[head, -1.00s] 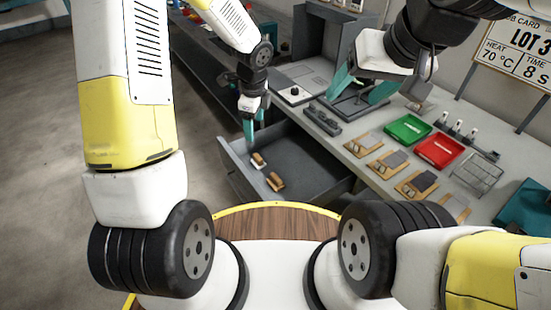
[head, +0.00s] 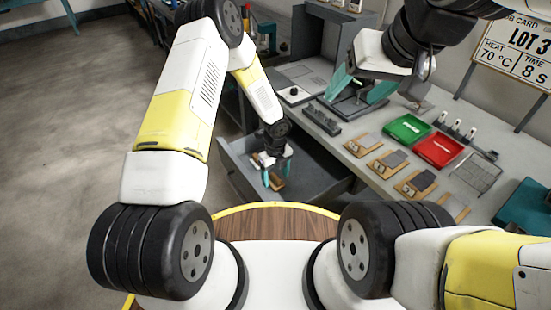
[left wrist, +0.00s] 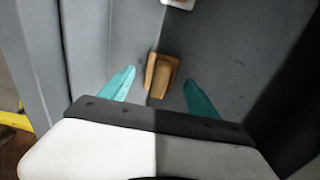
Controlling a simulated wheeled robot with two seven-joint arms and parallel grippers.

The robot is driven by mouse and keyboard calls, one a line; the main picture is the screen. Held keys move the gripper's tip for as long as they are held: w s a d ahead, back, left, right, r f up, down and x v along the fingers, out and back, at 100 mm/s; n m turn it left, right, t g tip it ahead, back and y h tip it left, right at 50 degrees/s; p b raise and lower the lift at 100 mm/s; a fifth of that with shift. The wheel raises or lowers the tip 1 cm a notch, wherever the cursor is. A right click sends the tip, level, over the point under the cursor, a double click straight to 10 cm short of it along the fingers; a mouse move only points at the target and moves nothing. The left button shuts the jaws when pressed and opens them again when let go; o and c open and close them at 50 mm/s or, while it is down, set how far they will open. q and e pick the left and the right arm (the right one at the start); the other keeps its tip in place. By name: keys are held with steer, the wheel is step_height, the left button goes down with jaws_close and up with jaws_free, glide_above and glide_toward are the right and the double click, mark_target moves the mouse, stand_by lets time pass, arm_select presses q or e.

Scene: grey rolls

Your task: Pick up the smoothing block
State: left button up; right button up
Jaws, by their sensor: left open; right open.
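A brown wooden block (head: 277,184), likely the smoothing block, lies in the open grey drawer (head: 318,180). In the left wrist view the block (left wrist: 161,74) sits between and slightly beyond the two teal fingertips, with gaps on both sides. My left gripper (head: 276,175) is open and reaches down into the drawer over it. The left gripper also shows in the left wrist view (left wrist: 158,82). My right gripper (head: 362,88) is open and empty above the bench.
The drawer walls stand around the left gripper. On the bench are a green tray (head: 408,129), a red tray (head: 438,149), several wooden boards with grey pads (head: 384,165) and a wire rack (head: 476,176). A job card sign (head: 515,48) hangs behind.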

mark_target(275, 177)
arm_select(q)
step_height(275, 177, down, 2)
steer(key=shift+c, duration=0.2)
steer(key=c, duration=1.5)
steer(key=shift+r, duration=0.1)
step_height(275, 177, up, 10)
steer(key=shift+f, duration=0.1)
